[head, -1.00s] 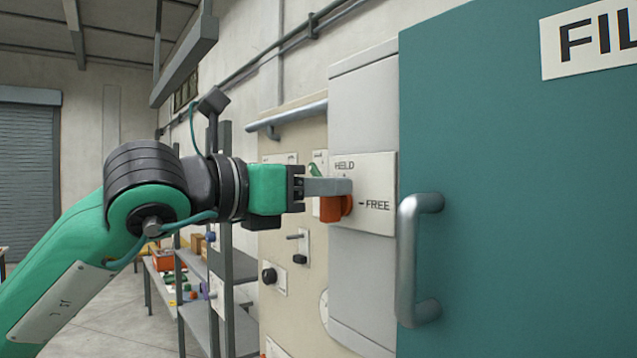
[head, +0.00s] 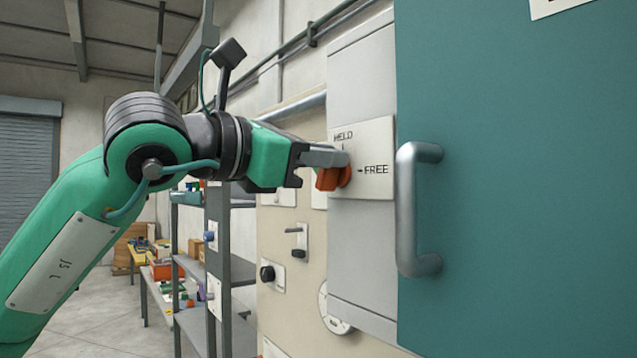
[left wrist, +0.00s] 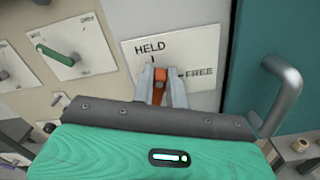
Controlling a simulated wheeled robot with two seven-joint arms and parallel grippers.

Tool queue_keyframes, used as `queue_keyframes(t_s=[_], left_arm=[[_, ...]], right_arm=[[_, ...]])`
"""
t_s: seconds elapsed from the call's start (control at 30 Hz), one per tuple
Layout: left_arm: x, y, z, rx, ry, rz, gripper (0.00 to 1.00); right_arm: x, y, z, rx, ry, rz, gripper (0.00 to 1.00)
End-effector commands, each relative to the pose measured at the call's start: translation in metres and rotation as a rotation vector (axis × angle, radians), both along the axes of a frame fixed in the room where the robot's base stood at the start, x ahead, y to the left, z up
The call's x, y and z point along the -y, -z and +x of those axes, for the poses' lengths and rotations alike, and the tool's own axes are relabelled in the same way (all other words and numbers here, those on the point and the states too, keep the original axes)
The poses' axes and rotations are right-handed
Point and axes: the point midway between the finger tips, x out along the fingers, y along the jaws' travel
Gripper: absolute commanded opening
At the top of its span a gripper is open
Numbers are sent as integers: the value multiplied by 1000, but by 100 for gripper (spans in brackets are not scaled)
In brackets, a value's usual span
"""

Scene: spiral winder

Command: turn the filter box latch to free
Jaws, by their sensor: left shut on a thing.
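The filter box latch is an orange-red knob (head: 330,179) on a white plate (head: 377,182) marked HELD at the top and FREE at the right. My left gripper (head: 327,158) is at the latch, its grey fingers shut on it. In the left wrist view the latch (left wrist: 159,86) shows between the two fingertips (left wrist: 162,80), below the HELD mark and left of the FREE mark. The fingers hide part of the latch, and its exact angle is hard to tell. My right gripper is not in view.
A teal door (head: 520,190) with a metal bar handle (head: 408,210) stands close on the right. A beige panel (head: 290,225) with other switches and a green lever (left wrist: 56,54) lies to the left of the plate. Grey shelves (head: 205,275) stand farther back.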

Motion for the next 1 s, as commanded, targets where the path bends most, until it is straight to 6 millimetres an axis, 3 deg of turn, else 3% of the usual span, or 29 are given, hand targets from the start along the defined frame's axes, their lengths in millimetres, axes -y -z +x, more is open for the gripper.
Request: queue_keyframes(t_s=[0.03,0.4,1.0], left_arm=[[1,6,-2,39,1,23,0],[4,7,-6,324,-2,231,0],[8,16,-11,768,-1,556,0]], right_arm=[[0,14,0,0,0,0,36],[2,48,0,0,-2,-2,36],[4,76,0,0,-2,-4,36]])
